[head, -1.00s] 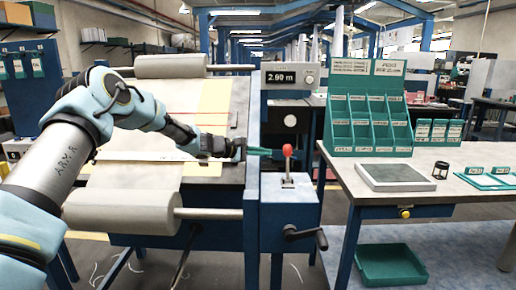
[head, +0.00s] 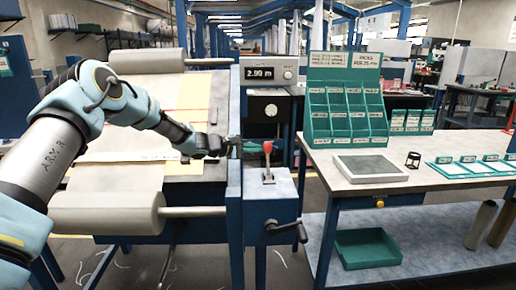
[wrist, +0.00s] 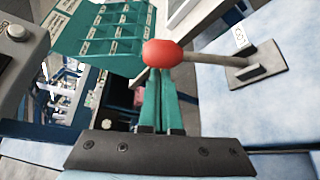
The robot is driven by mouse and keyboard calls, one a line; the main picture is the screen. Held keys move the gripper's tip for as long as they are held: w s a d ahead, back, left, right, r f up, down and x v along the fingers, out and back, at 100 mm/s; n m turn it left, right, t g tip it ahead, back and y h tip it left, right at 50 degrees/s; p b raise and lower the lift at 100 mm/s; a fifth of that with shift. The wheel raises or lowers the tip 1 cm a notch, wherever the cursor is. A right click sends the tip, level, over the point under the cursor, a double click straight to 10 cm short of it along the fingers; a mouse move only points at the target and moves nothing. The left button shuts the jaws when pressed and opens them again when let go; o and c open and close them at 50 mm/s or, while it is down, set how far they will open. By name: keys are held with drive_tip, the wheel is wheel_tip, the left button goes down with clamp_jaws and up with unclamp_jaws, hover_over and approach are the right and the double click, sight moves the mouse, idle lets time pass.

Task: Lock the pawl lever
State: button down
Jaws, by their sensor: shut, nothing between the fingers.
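The pawl lever is a grey rod with a red knob (head: 267,147). It stands nearly upright from a slotted plate on top of the blue loom box (head: 282,210). In the wrist view the red knob (wrist: 162,53) lies at the fingertips, and the rod runs right to its slot plate (wrist: 256,66). My gripper (head: 260,148) is shut and empty, its green fingers just left of the knob in the head view. In the wrist view the fingers (wrist: 161,78) are together, with their tips at the knob. I cannot tell whether they touch it.
A black crank (head: 288,230) sticks out of the box front. A display reading 2.90 m (head: 260,73) stands behind. The loom's cloth roller (head: 108,213) is left. At right, a workbench (head: 330,160) holds a green bin rack (head: 345,110) and a grey pad (head: 370,166).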

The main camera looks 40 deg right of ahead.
drive_tip(key=shift+f+b, duration=0.1)
drive_tip(key=shift+b, duration=0.55)
drive_tip(key=shift+a+b, duration=0.1)
drive_tip(key=shift+b, duration=0.3)
drive_tip(key=shift+s+r+h+b, duration=0.2)
drive_tip(key=shift+h+b, duration=0.1)
drive_tip(key=shift+b, duration=0.15)
